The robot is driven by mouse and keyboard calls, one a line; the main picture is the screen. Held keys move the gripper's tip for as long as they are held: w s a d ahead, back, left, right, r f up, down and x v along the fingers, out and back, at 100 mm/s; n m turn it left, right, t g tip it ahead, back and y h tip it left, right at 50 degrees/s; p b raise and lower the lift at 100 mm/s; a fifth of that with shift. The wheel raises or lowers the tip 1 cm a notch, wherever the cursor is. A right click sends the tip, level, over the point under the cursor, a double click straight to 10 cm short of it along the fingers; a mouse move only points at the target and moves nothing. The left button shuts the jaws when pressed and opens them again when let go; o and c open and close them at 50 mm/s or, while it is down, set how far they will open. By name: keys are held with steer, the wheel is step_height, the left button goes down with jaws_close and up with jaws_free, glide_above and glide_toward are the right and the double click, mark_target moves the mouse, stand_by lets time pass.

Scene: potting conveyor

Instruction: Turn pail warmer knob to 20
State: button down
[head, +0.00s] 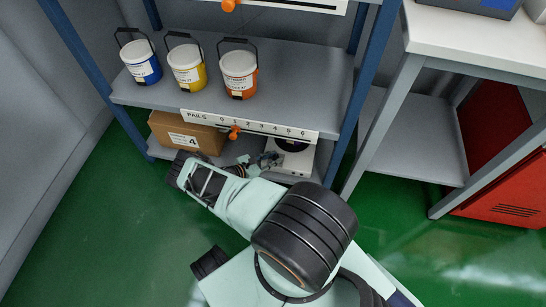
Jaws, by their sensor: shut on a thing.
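The pail warmer (298,159) is a white box with a dark round plate on top. It stands on the lowest shelf, under the shelf that carries the pails. My gripper (267,160) reaches in from the front left and is at the warmer's left front side. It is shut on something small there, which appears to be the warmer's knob. The knob itself, its scale and its pointer are hidden by my gripper or too small to read.
A cardboard box (187,135) marked 4 stands left on the lowest shelf. Blue (142,68), yellow (187,73) and orange (239,80) pails stand above. The PAILS strip (280,130) fronts their shelf, its orange slider (235,131) near 1. A white-topped table (480,45) is right.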

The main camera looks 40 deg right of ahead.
steer(key=shift+t, duration=0.3)
steer(key=c, duration=1.7)
jaws_free()
steer(key=shift+a, duration=0.1)
steer(key=v, duration=1.2)
steer(key=shift+r, duration=0.1)
